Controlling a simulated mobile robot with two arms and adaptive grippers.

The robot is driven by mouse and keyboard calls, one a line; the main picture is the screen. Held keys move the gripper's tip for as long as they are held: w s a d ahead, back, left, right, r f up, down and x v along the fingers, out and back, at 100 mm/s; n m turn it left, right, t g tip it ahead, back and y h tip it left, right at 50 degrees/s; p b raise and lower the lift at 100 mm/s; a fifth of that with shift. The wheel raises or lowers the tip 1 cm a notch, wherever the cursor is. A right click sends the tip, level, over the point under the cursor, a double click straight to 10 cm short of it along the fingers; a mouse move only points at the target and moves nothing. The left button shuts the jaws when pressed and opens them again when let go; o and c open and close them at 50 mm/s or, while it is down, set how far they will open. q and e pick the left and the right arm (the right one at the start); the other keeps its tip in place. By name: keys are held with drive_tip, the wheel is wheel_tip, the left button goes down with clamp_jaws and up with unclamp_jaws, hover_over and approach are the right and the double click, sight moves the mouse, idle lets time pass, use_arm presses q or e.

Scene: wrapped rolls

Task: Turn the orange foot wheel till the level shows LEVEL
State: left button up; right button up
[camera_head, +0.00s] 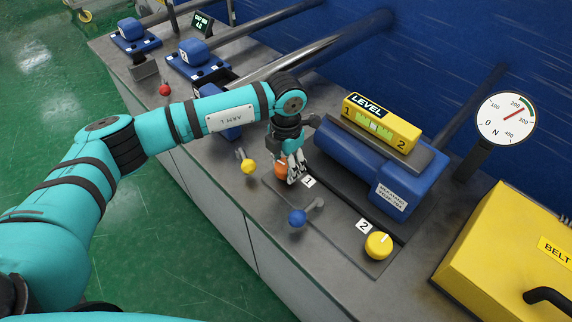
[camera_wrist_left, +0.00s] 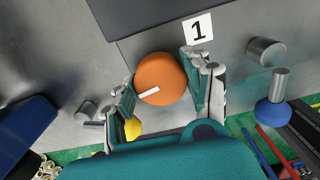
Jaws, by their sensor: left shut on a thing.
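The orange foot wheel (camera_wrist_left: 161,79), with a white mark on its face, sits beside the tag 1 in the left wrist view. It is partly hidden in the head view (camera_head: 281,170). My left gripper (camera_head: 293,175) reaches down over it and is shut on it, one finger on each side in the left wrist view (camera_wrist_left: 164,92). The yellow level (camera_head: 381,127) lies on top of the blue motor (camera_head: 352,160), its ends numbered 1 and 2. Its black plate reads LEVEL; the bubble in its green vial is too small to judge. My right gripper is not in view.
A yellow wheel (camera_head: 378,246) stands by tag 2. A blue-knobbed lever (camera_head: 297,217) and a yellow-knobbed lever (camera_head: 249,167) stand close to my left gripper. A round gauge (camera_head: 505,119) and a yellow belt guard (camera_head: 510,258) are at the right.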

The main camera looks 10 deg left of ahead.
sight(286, 165)
use_arm(q)
drive_tip(key=shift+w+r, duration=0.1)
drive_tip(key=o, duration=0.9)
wheel_tip(286, 165, up, 12)
idle(0.6)
